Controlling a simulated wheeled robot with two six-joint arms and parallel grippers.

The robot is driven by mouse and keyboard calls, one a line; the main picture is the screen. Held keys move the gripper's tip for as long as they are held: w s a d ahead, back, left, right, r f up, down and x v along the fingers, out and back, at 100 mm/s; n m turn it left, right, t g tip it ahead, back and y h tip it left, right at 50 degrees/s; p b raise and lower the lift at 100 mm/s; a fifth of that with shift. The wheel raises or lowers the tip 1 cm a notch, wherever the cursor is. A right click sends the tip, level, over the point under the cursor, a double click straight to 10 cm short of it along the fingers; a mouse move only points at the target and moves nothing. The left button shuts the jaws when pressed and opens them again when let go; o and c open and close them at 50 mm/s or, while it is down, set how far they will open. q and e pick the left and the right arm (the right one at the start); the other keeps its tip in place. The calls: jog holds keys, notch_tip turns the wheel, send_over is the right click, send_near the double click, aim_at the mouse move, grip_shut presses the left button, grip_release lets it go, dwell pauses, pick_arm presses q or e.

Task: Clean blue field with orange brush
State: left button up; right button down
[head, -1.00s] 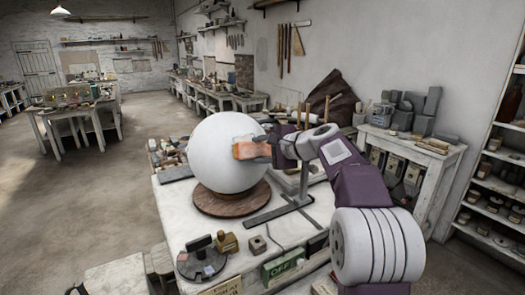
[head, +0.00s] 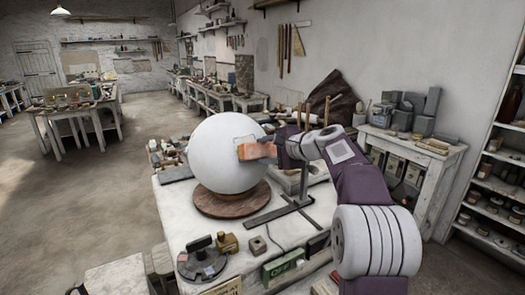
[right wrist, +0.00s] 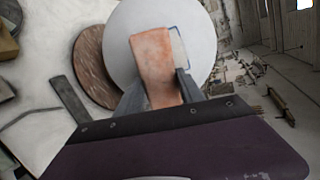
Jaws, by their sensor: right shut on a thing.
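A large white plaster sphere (head: 222,158) rests on a round brown wooden base (head: 232,203) on the white table. My right gripper (head: 275,148) is shut on the orange brush (head: 256,149), at the sphere's right side. In the right wrist view the brush (right wrist: 153,62) lies between the two grey fingers, over the sphere (right wrist: 130,30). A blue-edged field (right wrist: 178,45) shows beside the brush, partly hidden by it; its inside looks pale grey. Whether the brush touches the sphere is hard to tell. My left gripper is not in view.
A metal stand (head: 290,207) is on the table right of the wooden base. A dark round turntable (head: 202,262), small blocks and a green box (head: 284,265) lie at the front. Tools crowd the table's back. Open floor (head: 90,215) lies left.

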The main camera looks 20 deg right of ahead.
jog(key=shift+w+d+f, duration=0.1)
jog(key=shift+w+d, duration=0.1)
jog(key=shift+d, duration=0.65)
jog(key=shift+s+a+r, duration=0.1)
jog(key=shift+s+a, duration=0.05)
jog(key=shift+a, duration=0.45)
jog(key=shift+s+a+r, duration=0.1)
jog(key=shift+s+a, duration=0.05)
jog(key=shift+a, duration=0.45)
jog(key=shift+s+a+r, duration=0.1)
jog(key=shift+s+a, duration=0.05)
jog(key=shift+a, duration=0.65)
jog(key=shift+a+r, duration=0.1)
jog(key=shift+a, duration=0.15)
jog(key=shift+d, duration=0.1)
